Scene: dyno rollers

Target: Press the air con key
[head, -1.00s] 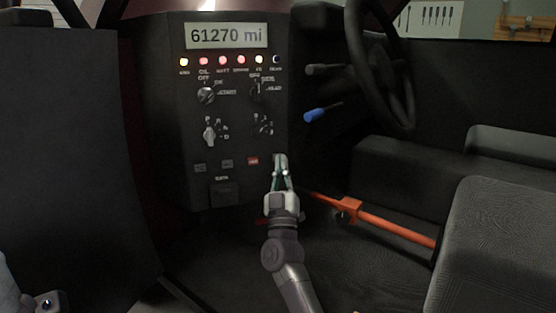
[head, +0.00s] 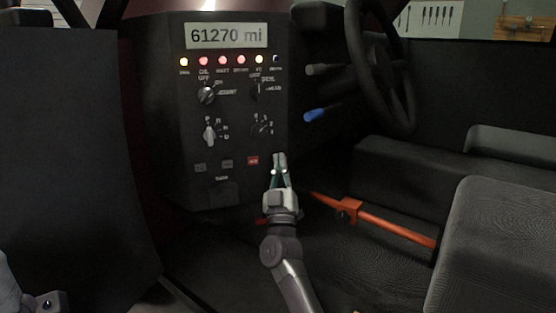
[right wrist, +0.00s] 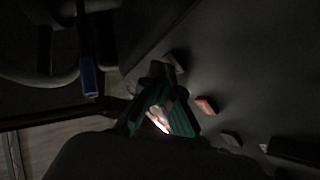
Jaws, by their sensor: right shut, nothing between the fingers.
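The dark dashboard panel (head: 237,115) faces me in the head view. Along its lower part run small keys: a grey key (head: 200,167), a second grey key (head: 227,164) and a red key (head: 253,160). Their labels are too small to read, so I cannot tell which is air con. My right gripper (head: 279,156) is shut and empty, just right of the red key. In the right wrist view its fingers (right wrist: 160,100) are near a grey key (right wrist: 175,61), with the red key (right wrist: 206,105) to the right. Contact cannot be told. My left gripper is out of view.
Above the keys are several knobs, a row of lit lamps (head: 222,60) and a mileage display (head: 226,36). A steering wheel (head: 408,90) and blue-tipped stalk (head: 316,115) are on the right. An orange bar (head: 395,228) crosses beside the seat (head: 500,250).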

